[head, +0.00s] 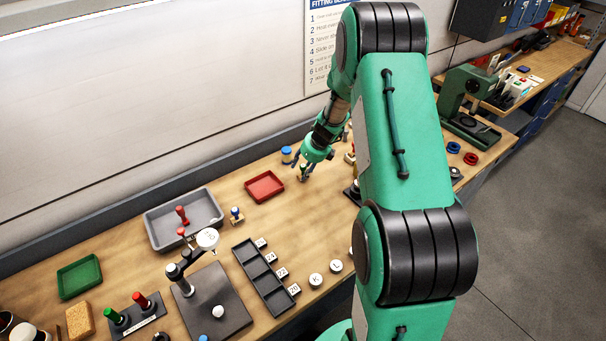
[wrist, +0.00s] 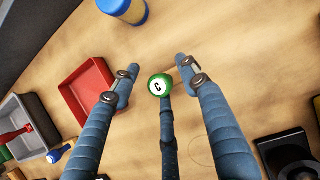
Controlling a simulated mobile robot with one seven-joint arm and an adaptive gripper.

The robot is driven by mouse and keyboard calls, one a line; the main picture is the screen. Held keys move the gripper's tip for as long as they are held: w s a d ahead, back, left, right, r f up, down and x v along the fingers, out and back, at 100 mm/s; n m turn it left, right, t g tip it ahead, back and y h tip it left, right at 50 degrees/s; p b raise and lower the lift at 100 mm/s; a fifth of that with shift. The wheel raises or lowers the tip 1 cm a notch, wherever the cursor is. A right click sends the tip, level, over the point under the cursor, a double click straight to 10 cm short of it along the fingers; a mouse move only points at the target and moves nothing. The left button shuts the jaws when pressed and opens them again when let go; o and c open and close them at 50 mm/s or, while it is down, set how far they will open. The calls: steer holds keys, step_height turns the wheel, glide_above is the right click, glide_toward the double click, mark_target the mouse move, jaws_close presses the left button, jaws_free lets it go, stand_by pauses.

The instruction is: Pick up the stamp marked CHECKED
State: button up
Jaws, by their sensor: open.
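A round green knob with a white top lettered C (wrist: 159,85) shows in the wrist view, between the fingertips of my gripper (wrist: 158,74). It looks like a stamp handle seen from above; no word CHECKED can be read and its base is hidden. My gripper is open, with two fingers spread either side of the knob and a third below it in the picture. I cannot tell whether the third finger touches the knob. In the head view my gripper (head: 304,170) is low over the bench, right of the red tray, and mostly hides the knob.
The red tray (head: 264,187) and a blue-capped jar (head: 286,155) stand close by. A grey tray (head: 158,232) holds a red-handled stamp (head: 182,215); a blue-handled stamp (head: 236,214) stands beside it. A black object (wrist: 288,155) is at lower right in the wrist view.

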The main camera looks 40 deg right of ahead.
mark_target(303, 165)
jaws_close()
steer(key=shift+r, duration=0.15)
steer(key=shift+r, duration=0.65)
step_height(303, 165, up, 2)
steer(key=shift+r+p, duration=0.1)
steer(key=shift+p, duration=0.45)
steer(key=s+a, duration=0.3)
steer(key=s, duration=0.4)
steer(key=s+a+r, duration=0.1)
steer(key=s+a, duration=0.2)
steer(key=s, duration=0.4)
steer(key=shift+s+a, duration=0.3)
steer(key=shift+r, duration=0.1)
